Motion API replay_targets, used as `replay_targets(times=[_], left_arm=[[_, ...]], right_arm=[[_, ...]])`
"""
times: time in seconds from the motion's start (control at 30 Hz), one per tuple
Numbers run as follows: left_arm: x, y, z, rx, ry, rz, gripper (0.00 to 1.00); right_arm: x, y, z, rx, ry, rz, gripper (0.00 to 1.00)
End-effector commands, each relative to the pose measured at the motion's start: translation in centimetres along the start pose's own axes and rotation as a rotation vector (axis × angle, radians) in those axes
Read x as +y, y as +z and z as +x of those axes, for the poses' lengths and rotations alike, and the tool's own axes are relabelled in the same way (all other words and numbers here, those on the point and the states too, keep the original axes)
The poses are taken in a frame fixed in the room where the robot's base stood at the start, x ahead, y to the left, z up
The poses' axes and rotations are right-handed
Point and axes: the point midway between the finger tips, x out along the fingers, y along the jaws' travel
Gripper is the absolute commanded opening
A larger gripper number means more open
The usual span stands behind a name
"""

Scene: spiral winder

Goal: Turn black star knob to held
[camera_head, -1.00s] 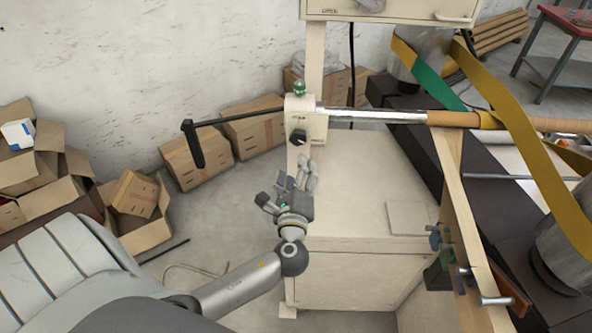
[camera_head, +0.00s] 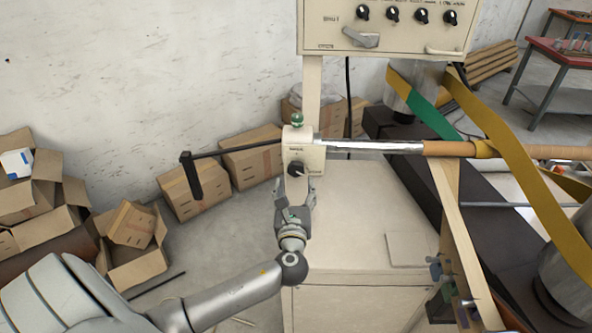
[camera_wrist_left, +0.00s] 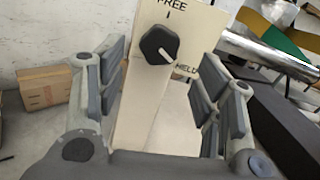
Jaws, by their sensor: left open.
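The black star knob (camera_head: 296,168) is on the front of the cream bearing housing (camera_head: 304,148). In the left wrist view the knob (camera_wrist_left: 159,44) is near the top middle, between the words FREE above and HELD at its lower right. A small pale mark shows on its lower right part, toward HELD. My left gripper (camera_head: 294,188) is open and empty just below the knob in the head view. In the left wrist view its fingers (camera_wrist_left: 160,80) stand wide on both sides of the housing, with the knob ahead between them. My right gripper is out of view.
A black crank handle (camera_head: 193,178) sticks out left of the housing, and a metal shaft (camera_head: 370,146) runs right. A green-topped button (camera_head: 297,120) sits on the housing. A cream cabinet (camera_head: 350,225) stands below. Cardboard boxes (camera_head: 250,155) line the wall. A control panel (camera_head: 385,28) is above.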

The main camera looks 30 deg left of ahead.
Motion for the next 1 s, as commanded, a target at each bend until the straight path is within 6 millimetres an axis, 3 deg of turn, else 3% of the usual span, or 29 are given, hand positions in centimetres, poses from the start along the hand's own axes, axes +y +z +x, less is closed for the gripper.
replay_targets(times=[0.2,0.4,0.83,1.0], left_arm=[[0.0,0.2,4.1,0.0,0.002,-0.001,0.61],[0.0,0.1,6.3,0.001,0.0,-0.002,0.61],[0.0,0.0,7.1,0.001,0.001,-0.004,0.61],[0.0,0.0,7.1,0.001,0.0,-0.004,0.39]], right_arm=[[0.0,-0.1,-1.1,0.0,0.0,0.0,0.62],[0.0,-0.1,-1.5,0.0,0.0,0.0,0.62],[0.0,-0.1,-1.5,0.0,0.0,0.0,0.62],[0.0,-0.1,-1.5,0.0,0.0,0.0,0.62]])
